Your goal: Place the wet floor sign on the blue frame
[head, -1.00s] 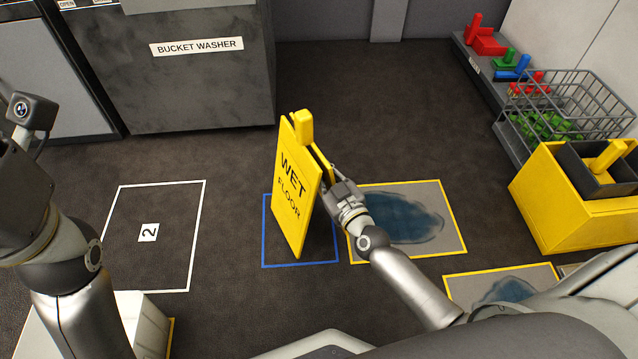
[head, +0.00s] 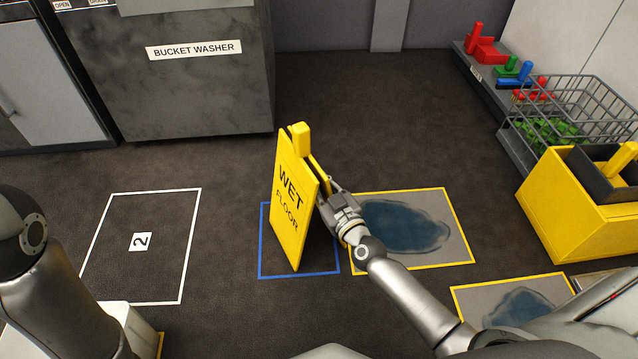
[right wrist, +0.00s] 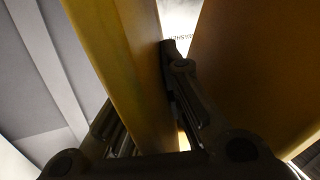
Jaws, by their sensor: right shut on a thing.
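The yellow wet floor sign (head: 294,205) stands upright, its two panels spread like a tent, at the blue frame (head: 300,276) on the floor. Its front panel hides much of the frame. I cannot tell whether its feet touch the floor. My right gripper (head: 328,192) is at the sign's right side, shut on one panel. In the right wrist view, one yellow panel (right wrist: 120,65) lies between the fingers and the other panel (right wrist: 245,60) is to the right. My left arm is at the left edge of the head view; its gripper is out of the picture.
A grey mat with a blue puddle (head: 405,226) lies right of the blue frame, and a second mat (head: 515,303) is nearer. A white frame marked 2 (head: 182,245) is empty. A yellow bin (head: 580,210), a wire basket (head: 570,105) and the bucket washer (head: 200,95) stand around.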

